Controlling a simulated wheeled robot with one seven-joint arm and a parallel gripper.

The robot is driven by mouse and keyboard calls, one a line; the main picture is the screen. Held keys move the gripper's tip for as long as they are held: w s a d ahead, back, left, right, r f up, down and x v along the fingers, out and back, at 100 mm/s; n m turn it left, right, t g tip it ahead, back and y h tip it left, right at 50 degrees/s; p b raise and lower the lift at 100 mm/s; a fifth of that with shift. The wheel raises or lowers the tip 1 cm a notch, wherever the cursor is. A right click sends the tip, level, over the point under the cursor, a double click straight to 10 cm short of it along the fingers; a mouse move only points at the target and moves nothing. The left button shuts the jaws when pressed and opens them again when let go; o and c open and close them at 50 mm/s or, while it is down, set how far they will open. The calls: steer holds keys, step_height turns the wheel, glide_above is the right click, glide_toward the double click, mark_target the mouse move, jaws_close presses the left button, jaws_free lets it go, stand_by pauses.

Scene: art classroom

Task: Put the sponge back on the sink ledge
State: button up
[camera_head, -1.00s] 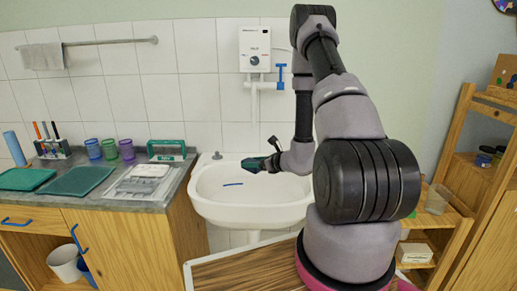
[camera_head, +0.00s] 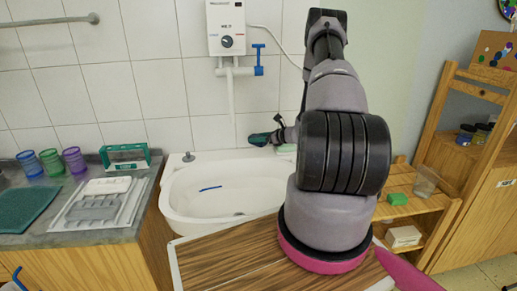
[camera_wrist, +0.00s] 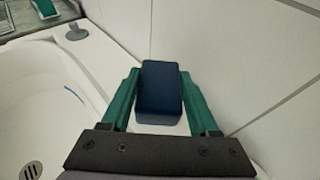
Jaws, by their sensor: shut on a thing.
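A dark blue block, which I take as the sponge (camera_wrist: 160,92), is between the green fingers of my gripper (camera_wrist: 160,98) in the wrist view. My gripper is shut on it. In the head view my gripper (camera_head: 260,138) is over the back right of the white sink (camera_head: 178,215), close to the tiled wall; the sponge cannot be made out there. The sink ledge (camera_wrist: 112,52) runs along the wall below the sponge. I cannot tell whether the sponge touches the ledge.
A grey plug-like knob (camera_head: 188,157) stands on the ledge's left end. A blue strip (camera_head: 210,189) lies in the basin. A water heater (camera_head: 226,27) with a blue-handled tap (camera_head: 258,60) hangs above. A green block (camera_head: 397,199) lies on the right shelf.

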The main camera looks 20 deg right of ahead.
mark_target(259, 153)
steer(key=shift+f, duration=2.25)
steer(key=shift+f, duration=0.15)
steer(key=o, duration=1.4)
steer(key=shift+o, duration=0.2)
